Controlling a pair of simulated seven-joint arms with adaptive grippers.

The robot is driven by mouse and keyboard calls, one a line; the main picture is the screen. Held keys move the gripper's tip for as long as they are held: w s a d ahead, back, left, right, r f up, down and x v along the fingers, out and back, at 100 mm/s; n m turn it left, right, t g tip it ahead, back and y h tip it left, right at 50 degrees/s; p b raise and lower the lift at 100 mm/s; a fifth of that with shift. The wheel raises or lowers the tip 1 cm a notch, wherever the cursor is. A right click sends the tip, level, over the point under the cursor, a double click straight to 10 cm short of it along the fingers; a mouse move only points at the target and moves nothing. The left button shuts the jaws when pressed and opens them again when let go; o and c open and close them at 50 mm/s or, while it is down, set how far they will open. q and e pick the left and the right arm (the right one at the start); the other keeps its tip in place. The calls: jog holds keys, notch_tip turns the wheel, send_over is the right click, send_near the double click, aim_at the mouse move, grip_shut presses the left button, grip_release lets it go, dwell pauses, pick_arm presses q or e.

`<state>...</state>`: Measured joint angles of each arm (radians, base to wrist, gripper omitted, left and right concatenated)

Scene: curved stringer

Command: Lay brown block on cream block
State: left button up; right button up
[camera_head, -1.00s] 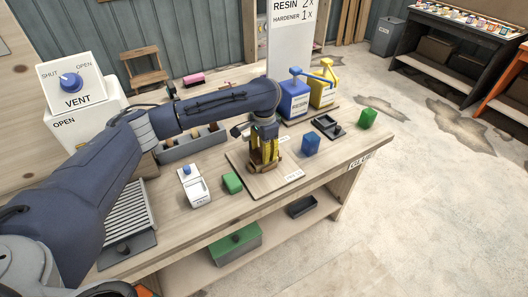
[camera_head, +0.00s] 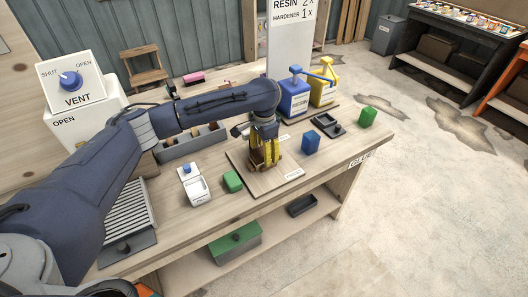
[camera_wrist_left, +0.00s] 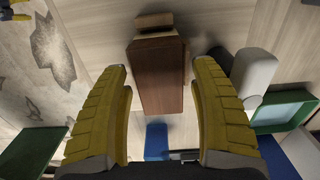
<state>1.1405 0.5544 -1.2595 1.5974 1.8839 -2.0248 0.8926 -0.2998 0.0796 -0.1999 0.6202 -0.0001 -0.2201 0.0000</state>
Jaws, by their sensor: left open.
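My left gripper (camera_head: 265,160) is low over the wooden board on the bench, in the head view. In the left wrist view its two yellow fingers (camera_wrist_left: 165,105) are open, with gaps beside the brown block (camera_wrist_left: 160,75) between them. In the head view the brown block (camera_head: 257,157) shows partly behind the fingers. A lighter tan piece (camera_wrist_left: 154,20) shows at the block's far end in the wrist view; I cannot tell whether it is the cream block. No cream block shows clearly in the head view. My right gripper is not in view.
A green block (camera_head: 233,182) and a white dispenser (camera_head: 195,188) stand left of the board (camera_head: 285,182). A blue block (camera_head: 311,142), a dark tray (camera_head: 328,125) and another green block (camera_head: 368,117) lie to the right. Blue (camera_head: 293,97) and yellow (camera_head: 322,92) pump containers stand behind.

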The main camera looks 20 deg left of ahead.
pick_arm(q)
notch_tip(320, 180, up, 13)
jog(key=shift+f, duration=0.2)
dwell(0.5)
dwell(0.3)
